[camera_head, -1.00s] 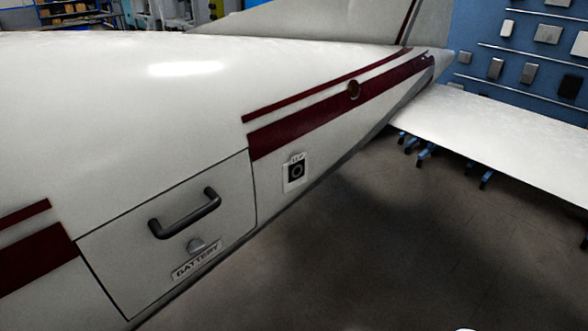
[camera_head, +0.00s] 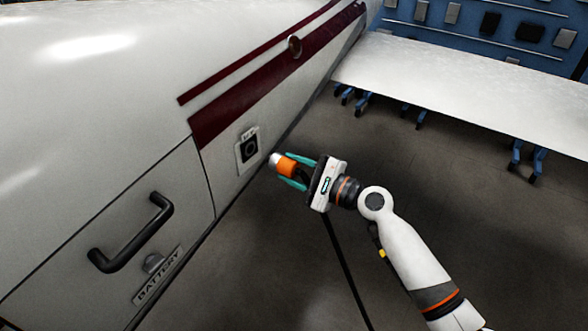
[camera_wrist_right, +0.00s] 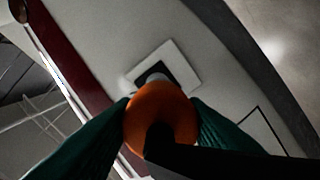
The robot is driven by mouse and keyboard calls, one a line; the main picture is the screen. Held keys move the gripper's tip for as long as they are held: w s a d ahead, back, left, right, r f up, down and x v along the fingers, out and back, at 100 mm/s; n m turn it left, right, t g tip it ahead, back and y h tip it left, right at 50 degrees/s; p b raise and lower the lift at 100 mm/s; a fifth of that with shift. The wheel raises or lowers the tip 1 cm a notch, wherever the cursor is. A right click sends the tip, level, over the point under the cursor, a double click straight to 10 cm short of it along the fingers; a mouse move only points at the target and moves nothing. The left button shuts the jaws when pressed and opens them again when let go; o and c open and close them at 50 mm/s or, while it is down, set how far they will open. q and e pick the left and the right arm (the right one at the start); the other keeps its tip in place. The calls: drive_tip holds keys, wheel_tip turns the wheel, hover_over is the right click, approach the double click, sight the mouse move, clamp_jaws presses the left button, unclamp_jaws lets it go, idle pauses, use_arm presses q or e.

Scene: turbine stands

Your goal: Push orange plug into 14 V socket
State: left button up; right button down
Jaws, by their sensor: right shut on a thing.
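The orange plug (camera_head: 287,166) has a pale tip and a black cable that hangs below my right gripper. My right gripper (camera_head: 292,171), with green fingers, is shut on the plug, which points left at the socket. My left gripper is not in view.
The white aircraft body (camera_head: 90,110) with dark red stripes fills the left. A battery hatch has a dark handle (camera_head: 130,235). A white tail surface (camera_head: 450,85) spans the upper right. The floor right of the body is open.

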sight(270, 157)
drive_tip(key=shift+w+a+r, duration=0.1)
drive_tip(key=shift+w+a, duration=0.2)
drive_tip(key=shift+w, duration=0.1)
drive_tip(key=shift+b+x, duration=0.35)
drive_tip(key=shift+x, duration=1.4)
drive_tip(key=shift+a, duration=0.15)
drive_tip(key=shift+r, duration=0.1)
drive_tip(key=shift+x, duration=0.8)
drive_tip(key=shift+a, duration=0.1)
drive_tip(key=shift+r, duration=0.15)
